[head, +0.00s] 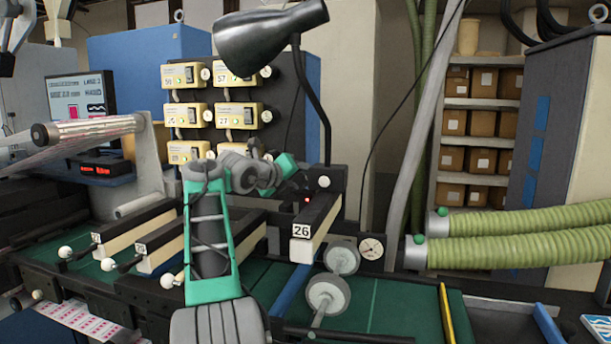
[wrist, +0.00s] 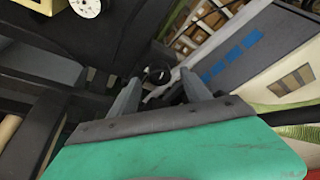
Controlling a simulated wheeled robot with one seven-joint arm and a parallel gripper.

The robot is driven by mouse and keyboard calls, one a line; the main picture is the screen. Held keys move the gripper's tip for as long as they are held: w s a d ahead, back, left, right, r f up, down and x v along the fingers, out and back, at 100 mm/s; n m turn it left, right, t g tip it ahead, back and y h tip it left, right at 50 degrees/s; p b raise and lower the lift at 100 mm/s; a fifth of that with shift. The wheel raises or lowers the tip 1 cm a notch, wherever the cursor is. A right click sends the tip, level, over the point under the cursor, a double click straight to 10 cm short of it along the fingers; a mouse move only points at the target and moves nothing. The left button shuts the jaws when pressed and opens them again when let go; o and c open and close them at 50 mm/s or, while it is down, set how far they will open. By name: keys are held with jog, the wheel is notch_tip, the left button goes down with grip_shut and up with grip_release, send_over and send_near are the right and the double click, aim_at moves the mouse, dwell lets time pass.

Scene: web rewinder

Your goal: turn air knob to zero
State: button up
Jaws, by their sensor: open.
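My gripper (wrist: 162,86) shows in the wrist view with its two grey fingers apart and nothing held between them. Just beyond the fingertips, between them in the picture, is a small round dark knob (wrist: 158,75) with a pale mark on its face. It looks like the air knob; its exact setting is too small to read, and I cannot tell whether the fingers touch it. In the head view my arm reaches right to the dark block behind the label 26; the fingertips are hard to make out there, and the dark knob is not clearly visible.
A round gauge (head: 371,248) sits right of the block labelled 26 (head: 301,232). Grey rollers (head: 328,295) stand below it. Green hoses (head: 520,237) run at the right. A black lamp (head: 270,38) hangs above my arm. Yellow control boxes (head: 187,75) stand behind.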

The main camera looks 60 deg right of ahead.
aim_at(306, 178)
jog(key=shift+p+x, duration=0.45)
jog(key=shift+x, duration=1.05)
jog(key=shift+w, duration=0.1)
jog(key=shift+c, duration=0.4)
grip_shut()
